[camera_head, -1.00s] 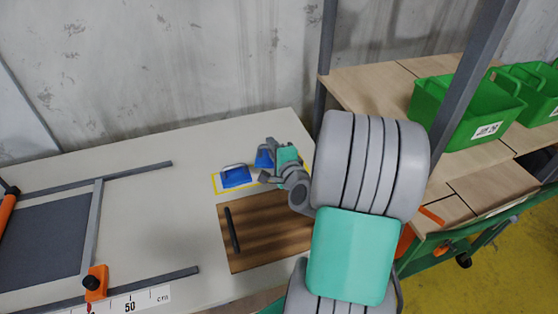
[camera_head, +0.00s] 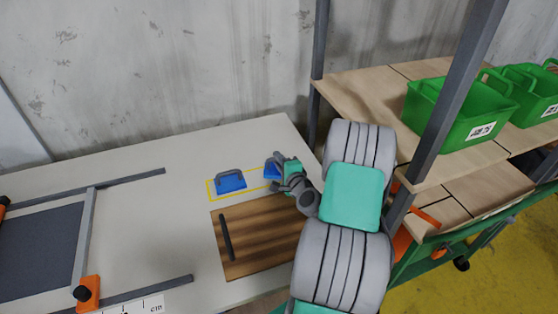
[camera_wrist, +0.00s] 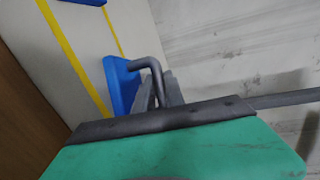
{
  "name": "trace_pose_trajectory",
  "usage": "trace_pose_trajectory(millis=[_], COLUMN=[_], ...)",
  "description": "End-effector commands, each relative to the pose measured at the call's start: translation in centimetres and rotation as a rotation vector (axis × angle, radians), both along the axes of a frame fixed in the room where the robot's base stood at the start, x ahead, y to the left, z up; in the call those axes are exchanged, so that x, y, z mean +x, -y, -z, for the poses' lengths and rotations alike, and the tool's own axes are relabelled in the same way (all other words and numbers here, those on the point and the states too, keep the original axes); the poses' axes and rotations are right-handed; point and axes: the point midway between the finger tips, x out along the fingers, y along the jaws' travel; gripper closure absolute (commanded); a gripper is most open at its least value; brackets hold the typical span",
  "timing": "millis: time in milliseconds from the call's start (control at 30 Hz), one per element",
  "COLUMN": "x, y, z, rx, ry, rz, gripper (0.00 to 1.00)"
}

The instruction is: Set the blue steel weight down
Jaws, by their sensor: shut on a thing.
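A blue steel weight (camera_head: 271,170) is at my gripper (camera_head: 279,168), over the right part of a yellow-outlined strip on the table. In the wrist view this weight (camera_wrist: 120,84) shows a blue body and a bent grey handle, and my gripper (camera_wrist: 158,92) is shut on it. The view does not clearly tell whether its underside touches the table. A second blue weight (camera_head: 230,181) with a handle stands inside the yellow outline (camera_head: 209,190), left of my gripper. Its edge shows at the top of the wrist view.
A brown wooden board (camera_head: 262,245) with a dark bar (camera_head: 227,238) lies in front of the strip. A shelf (camera_head: 365,98) with green bins (camera_head: 455,110) and a grey post (camera_head: 462,85) stands right of my arm. The pale table (camera_head: 150,215) is clear between board and metal frame.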

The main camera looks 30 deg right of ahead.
Motion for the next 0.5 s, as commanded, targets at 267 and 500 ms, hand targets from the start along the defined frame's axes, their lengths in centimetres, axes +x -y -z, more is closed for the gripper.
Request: trace_pose_trajectory(millis=[267, 500], x=[-0.01, -0.01], y=[-0.02, -0.02], z=[0.17, 0.16], rx=[0.000, 0.000], ry=[0.000, -0.001], rz=[0.000, 0.000], gripper=[0.74, 0.64])
